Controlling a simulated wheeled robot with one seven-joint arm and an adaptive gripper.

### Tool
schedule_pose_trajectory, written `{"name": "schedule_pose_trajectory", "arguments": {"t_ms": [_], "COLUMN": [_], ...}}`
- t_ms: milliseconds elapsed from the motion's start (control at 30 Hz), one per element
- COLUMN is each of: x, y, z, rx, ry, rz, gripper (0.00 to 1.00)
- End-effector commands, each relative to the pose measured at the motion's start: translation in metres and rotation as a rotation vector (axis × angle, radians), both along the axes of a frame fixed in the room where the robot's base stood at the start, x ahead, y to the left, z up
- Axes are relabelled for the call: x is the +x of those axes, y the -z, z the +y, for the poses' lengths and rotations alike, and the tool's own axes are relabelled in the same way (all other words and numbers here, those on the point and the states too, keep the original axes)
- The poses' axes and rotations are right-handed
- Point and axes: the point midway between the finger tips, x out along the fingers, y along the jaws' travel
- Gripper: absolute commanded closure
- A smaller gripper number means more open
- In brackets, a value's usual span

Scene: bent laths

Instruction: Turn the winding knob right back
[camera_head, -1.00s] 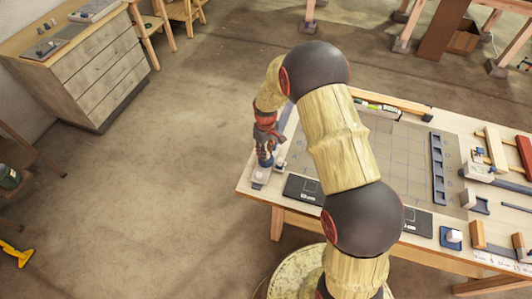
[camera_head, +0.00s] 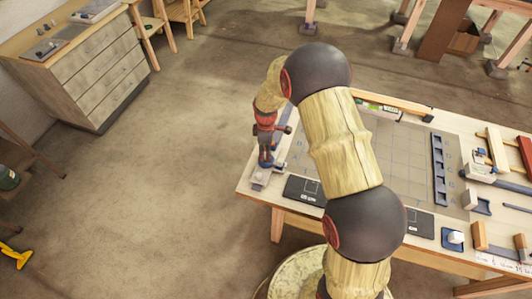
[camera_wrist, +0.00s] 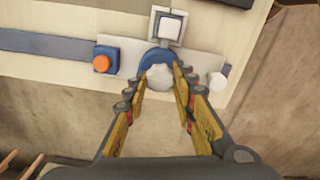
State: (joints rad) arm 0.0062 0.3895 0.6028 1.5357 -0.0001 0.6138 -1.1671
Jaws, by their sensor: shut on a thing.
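The winding knob is a pale round knob (camera_wrist: 159,77) on a blue round base (camera_wrist: 157,60), in the wrist view. It sits on a light grey plate (camera_wrist: 196,67) at the table's edge. My gripper (camera_wrist: 159,72) is shut on the knob, one finger on each side of it. In the head view my gripper (camera_head: 265,163) points down at the left corner of the table, and its fingers hide most of the knob there.
Beside the knob are a blue block with an orange button (camera_wrist: 102,63), a white square piece in a grey frame (camera_wrist: 170,26) and a small white cylinder (camera_wrist: 217,81). A black panel (camera_head: 303,189) lies nearby on the table (camera_head: 262,195). Open floor (camera_head: 150,200) lies left.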

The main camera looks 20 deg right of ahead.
Motion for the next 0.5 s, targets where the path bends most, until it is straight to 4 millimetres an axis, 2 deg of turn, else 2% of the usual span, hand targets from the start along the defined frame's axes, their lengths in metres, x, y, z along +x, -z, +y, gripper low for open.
{"name": "schedule_pose_trajectory", "arguments": {"t_ms": [433, 467, 500], "x": [0.0015, 0.0015, 0.0015], "y": [-0.0012, -0.0012, -0.0012], "z": [0.0003, 0.0003, 0.0003], "rx": [0.001, 0.001, 0.001], "ry": [-0.010, -0.010, -0.010], "rz": [-0.004, -0.004, -0.004], "gripper": [0.99, 0.73, 0.71]}}
